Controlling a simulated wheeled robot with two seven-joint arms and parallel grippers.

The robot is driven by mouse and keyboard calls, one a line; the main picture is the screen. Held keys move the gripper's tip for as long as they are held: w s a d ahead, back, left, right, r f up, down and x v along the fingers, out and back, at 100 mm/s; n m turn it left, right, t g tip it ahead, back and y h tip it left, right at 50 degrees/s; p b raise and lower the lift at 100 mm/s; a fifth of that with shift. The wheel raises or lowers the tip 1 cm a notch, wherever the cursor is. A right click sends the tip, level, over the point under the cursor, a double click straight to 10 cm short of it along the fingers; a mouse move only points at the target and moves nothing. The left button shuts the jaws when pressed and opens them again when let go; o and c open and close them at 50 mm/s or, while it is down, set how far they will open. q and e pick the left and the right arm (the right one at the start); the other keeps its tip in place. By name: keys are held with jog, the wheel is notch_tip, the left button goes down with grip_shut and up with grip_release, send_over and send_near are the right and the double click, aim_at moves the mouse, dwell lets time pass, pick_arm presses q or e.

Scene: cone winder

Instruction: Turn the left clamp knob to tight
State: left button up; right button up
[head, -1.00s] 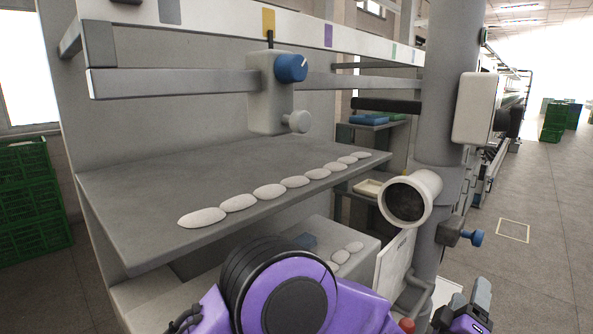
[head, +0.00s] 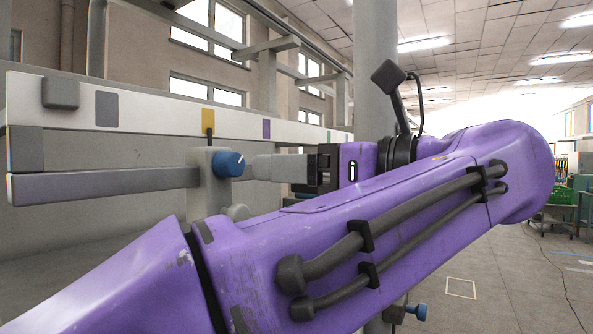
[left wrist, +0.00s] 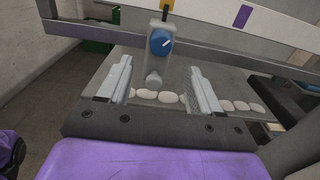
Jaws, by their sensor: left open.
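A blue knob (head: 228,164) with a white pointer mark sits on a grey clamp block (head: 201,188) on the rail, below a yellow tag. In the left wrist view the blue knob (left wrist: 161,42) lies ahead of the gap between my fingers, its mark pointing to the upper right. A pale round knob (left wrist: 153,77) is below it on the same block. My left gripper (head: 258,167) is open and empty, fingers pointing at the clamp from the right. In the left wrist view its two fingers (left wrist: 161,66) stand well apart, short of the blue knob.
The grey rail (head: 110,186) and the white beam (head: 150,117) with coloured tags run behind and beside the clamp. A shelf with several pale oval pieces (left wrist: 170,97) lies below. Another blue knob (head: 418,312) shows at the lower right. My left arm covers much of the head view.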

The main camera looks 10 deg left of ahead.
aim_at(237, 166)
pick_arm(q)
jog(key=x, duration=0.4)
jog(key=b+x, duration=0.1)
jog(key=x, duration=0.3)
jog(key=shift+w+f, duration=0.15)
jog(key=shift+f, duration=0.1)
jog(key=shift+w+a+r, duration=0.1)
jog(key=shift+a, duration=0.35)
jog(key=c, duration=1.1)
